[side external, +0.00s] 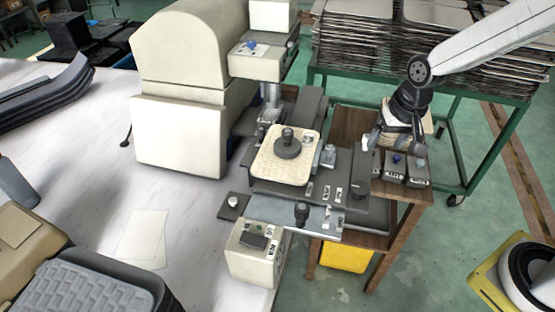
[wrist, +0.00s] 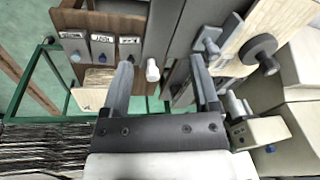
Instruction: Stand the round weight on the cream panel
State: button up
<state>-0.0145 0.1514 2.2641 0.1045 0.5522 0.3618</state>
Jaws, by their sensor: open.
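The round weight (side external: 287,149) is a dark disc with a knob on top. It stands upright on the cream panel (side external: 269,172), near the panel's middle. My gripper (side external: 371,141) is to the right of the panel and apart from the weight. In the wrist view my gripper (wrist: 161,65) has its two fingers spread, with nothing held between them.
Small labelled switch boxes (side external: 396,170) sit on the brown wooden bench below my gripper. A cream machine head (side external: 262,62) rises behind the panel. Dark metal plates and a rail with a knob (side external: 301,212) lie in front. A green rack (side external: 462,100) stands behind.

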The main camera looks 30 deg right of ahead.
jog(key=s+d+f+n, duration=0.1)
jog(key=s+f+n, duration=0.1)
jog(key=s+n, duration=0.3)
jog(key=shift+s+d+f+t+h, duration=0.2)
jog(key=shift+s+d+t+h, duration=0.1)
jog(key=shift+s, duration=0.95)
